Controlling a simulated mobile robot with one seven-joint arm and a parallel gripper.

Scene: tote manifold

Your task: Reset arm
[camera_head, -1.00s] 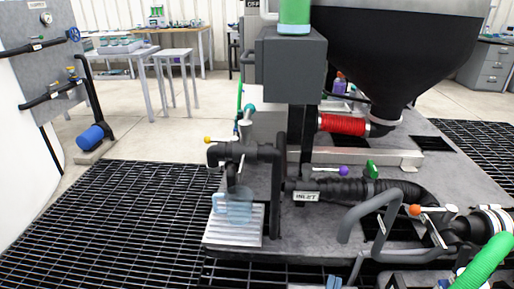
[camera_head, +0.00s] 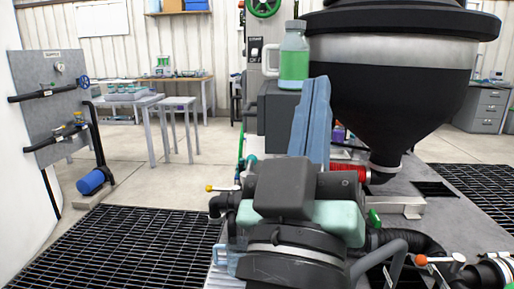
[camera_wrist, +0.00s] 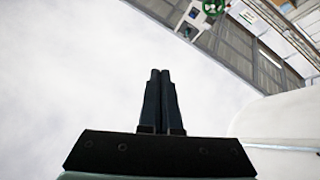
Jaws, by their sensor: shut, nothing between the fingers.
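My gripper (camera_wrist: 160,72) shows in the wrist view with its two dark fingers side by side, touching and empty. In the head view my arm rises in the centre foreground, with the blue-grey fingers of my gripper (camera_head: 318,80) pointing up, close together. They stand in front of the grey box and just left of the black hopper. In the wrist view, mostly pale wall or ceiling lies beyond the fingertips, and nothing touches them.
A black hopper (camera_head: 390,105) stands close on the right. A green bottle (camera_head: 294,58) stands on a grey box (camera_head: 277,112) behind my gripper. My arm hides much of the piping. A clear jug (camera_head: 225,258) is partly hidden. Open black grating (camera_head: 120,245) lies left.

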